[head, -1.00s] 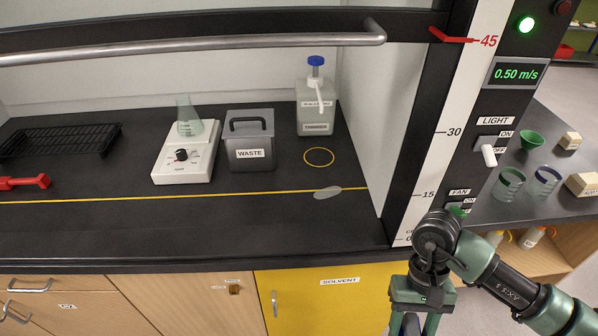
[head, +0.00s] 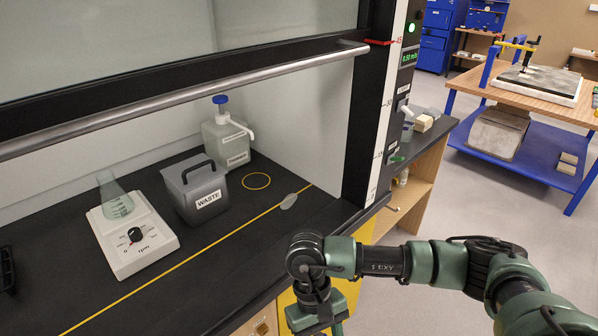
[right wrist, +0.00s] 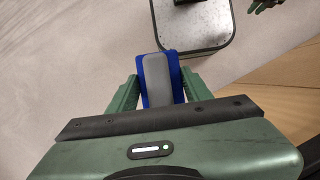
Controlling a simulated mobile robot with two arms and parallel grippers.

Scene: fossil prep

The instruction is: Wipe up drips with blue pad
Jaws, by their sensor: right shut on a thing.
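My right gripper (right wrist: 160,88) is shut on the blue pad (right wrist: 156,78), which has a grey strip down its middle and hangs over the floor in the right wrist view. In the head view the right arm is in front of the fume hood's counter, its gripper cut off by the bottom edge. A pale grey puddle (head: 289,201) lies on the black worktop (head: 240,240), at the yellow line, apart from the gripper. A green part, seemingly my left gripper (right wrist: 267,5), shows at the right wrist view's top edge; its jaws are unclear.
A grey WASTE bin (head: 197,192), a white stirrer (head: 132,238) with a flask (head: 115,197) and a blue-capped bottle (head: 226,142) stand behind the yellow line. The sash handle (head: 200,97) crosses above. A yellow ring (head: 256,181) marks bare worktop.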

